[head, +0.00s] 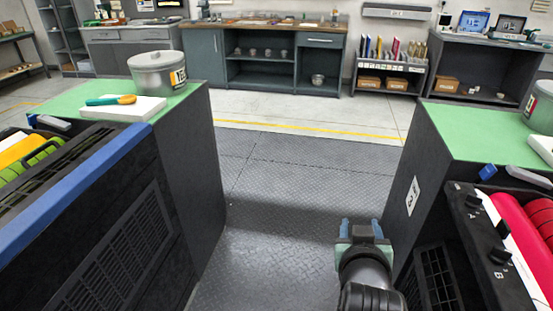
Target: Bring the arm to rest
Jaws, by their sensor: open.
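My gripper (361,228) is at the lower middle right of the head view, above the dark diamond-plate floor (270,210). Its two blue fingers stand apart with nothing between them. My gripper is open and empty. It is beside the right-hand unit and appears apart from it. My arm reaches up from the bottom edge of the view.
The left green-topped unit (185,175) carries a grey pot (152,75) and a green-and-orange tool (110,100) on a white block. The aisle between is clear. Workbenches (265,60) line the back wall.

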